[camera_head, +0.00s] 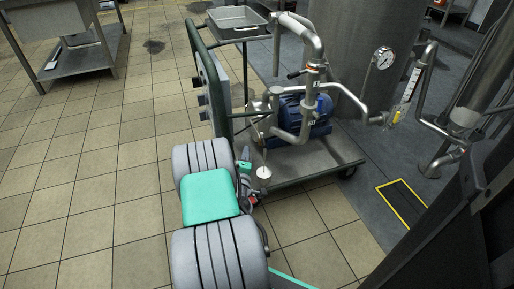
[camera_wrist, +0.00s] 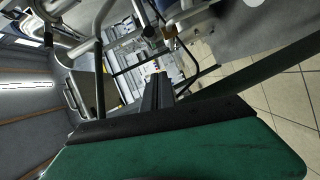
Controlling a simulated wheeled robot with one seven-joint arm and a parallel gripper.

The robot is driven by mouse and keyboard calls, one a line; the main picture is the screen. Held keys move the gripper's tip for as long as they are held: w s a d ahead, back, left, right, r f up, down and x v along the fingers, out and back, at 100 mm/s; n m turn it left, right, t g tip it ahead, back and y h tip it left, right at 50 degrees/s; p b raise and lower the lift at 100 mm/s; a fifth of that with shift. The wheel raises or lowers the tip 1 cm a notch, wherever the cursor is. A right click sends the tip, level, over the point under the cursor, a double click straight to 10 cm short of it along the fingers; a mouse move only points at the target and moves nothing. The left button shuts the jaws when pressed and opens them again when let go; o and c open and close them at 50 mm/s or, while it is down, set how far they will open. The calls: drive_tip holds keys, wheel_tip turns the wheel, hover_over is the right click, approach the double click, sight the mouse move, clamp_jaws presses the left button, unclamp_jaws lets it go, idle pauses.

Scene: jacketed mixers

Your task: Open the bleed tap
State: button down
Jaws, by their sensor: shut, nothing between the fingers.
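I cannot tell for sure which fitting is the bleed tap. A small valve with a yellow part (camera_head: 397,116) sits on the pipework at the right in the head view. A dark-handled fitting (camera_head: 295,73) sits on the pipes above the blue pump motor (camera_head: 305,115). In the head view my arm reaches towards the left edge of the pump trolley (camera_head: 318,154) and hides most of my gripper. In the wrist view my gripper (camera_wrist: 157,82) is shut and empty, its dark fingers together, pointing towards pipes and trolley frame. No contact with a fitting is visible.
A round gauge (camera_head: 383,58) stands on the pipework before a large steel tank (camera_head: 365,42). A yellow-edged floor panel (camera_head: 402,203) lies right.

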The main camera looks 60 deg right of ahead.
sight(263, 140)
drive_tip(key=shift+s+d+f+p, duration=0.15)
drive_tip(key=shift+s+d+p, duration=0.25)
drive_tip(key=shift+d, duration=0.55)
drive_tip(key=shift+s+d+f+p, duration=0.25)
drive_tip(key=shift+d+p, duration=0.3)
drive_tip(key=shift+d, duration=0.35)
drive_tip(key=shift+s+d+f+p, duration=0.1)
drive_tip(key=shift+s+d+p, duration=0.3)
drive_tip(key=shift+d, duration=0.55)
drive_tip(key=shift+w, duration=0.1)
drive_tip(key=shift+r+p, duration=0.1)
drive_tip(key=shift+p, duration=0.2)
